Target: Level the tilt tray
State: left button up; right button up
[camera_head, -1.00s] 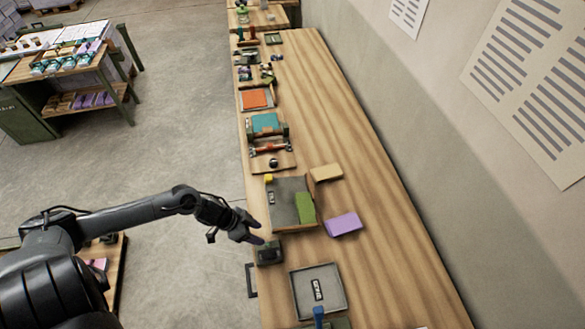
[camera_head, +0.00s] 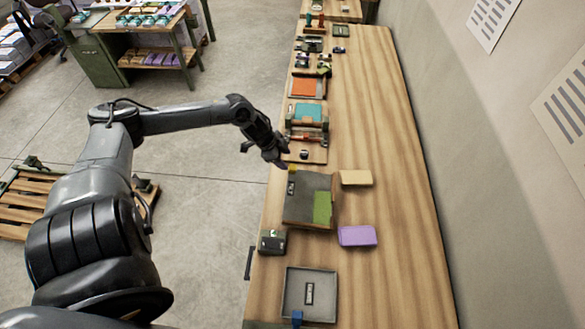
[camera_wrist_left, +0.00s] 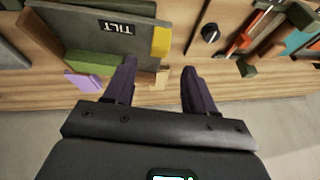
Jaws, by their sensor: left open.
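The tilt tray (camera_head: 303,193) is a dark grey tray on the wooden bench, with a green block (camera_head: 322,208) at its near right corner. In the head view it looks slanted, though how steeply I cannot tell. Its "TILT" label (camera_wrist_left: 116,28) reads clearly in the left wrist view. A yellow tab (camera_head: 293,168) sits at its far left corner and also shows in the wrist view (camera_wrist_left: 161,42). My left gripper (camera_head: 283,161) is open and empty near that tab. In the wrist view the tab lies just beyond the fingertips (camera_wrist_left: 158,68), apart from them. My right gripper is not visible.
A tan block (camera_head: 356,178) and a purple block (camera_head: 357,236) lie right of the tray. A small dark box (camera_head: 272,241) and a grey tray (camera_head: 309,293) stand nearer. A board with a black knob (camera_head: 304,154) lies beyond. The bench's right side is clear.

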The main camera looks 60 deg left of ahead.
aim_at(292, 167)
pick_arm(q)
jog(key=shift+x, duration=4)
jog(key=shift+c, duration=0.3)
jog(key=shift+r, duration=0.1)
grip_shut()
